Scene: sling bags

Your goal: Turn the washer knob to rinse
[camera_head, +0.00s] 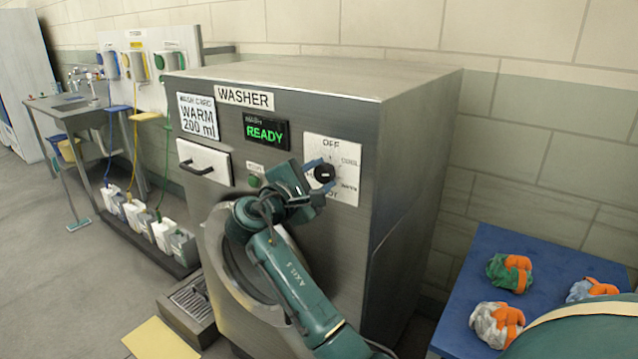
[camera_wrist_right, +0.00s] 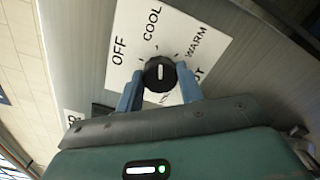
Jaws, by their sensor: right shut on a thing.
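The washer (camera_head: 400,150) is a steel cabinet with a white dial plate (camera_head: 345,190) on its front. A black round knob (camera_head: 324,173) sits on that plate. In the wrist view the knob (camera_wrist_right: 160,73) has a white line running up and down the picture, with OFF, COOL, WARM and a partly covered HOT around it. Any rinse label is not readable. My right gripper (camera_head: 314,174) reaches the knob from the left in the head view. In the wrist view its blue fingers (camera_wrist_right: 160,77) are shut on the knob, one on each side. My left gripper is not in view.
The washer's display (camera_head: 266,132) reads READY in green. A green button (camera_head: 255,181) and a drawer (camera_head: 203,162) are left of the dial. A blue table (camera_head: 480,270) with bundled cloths stands at right. A yellow sheet (camera_head: 160,340) lies on the floor.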

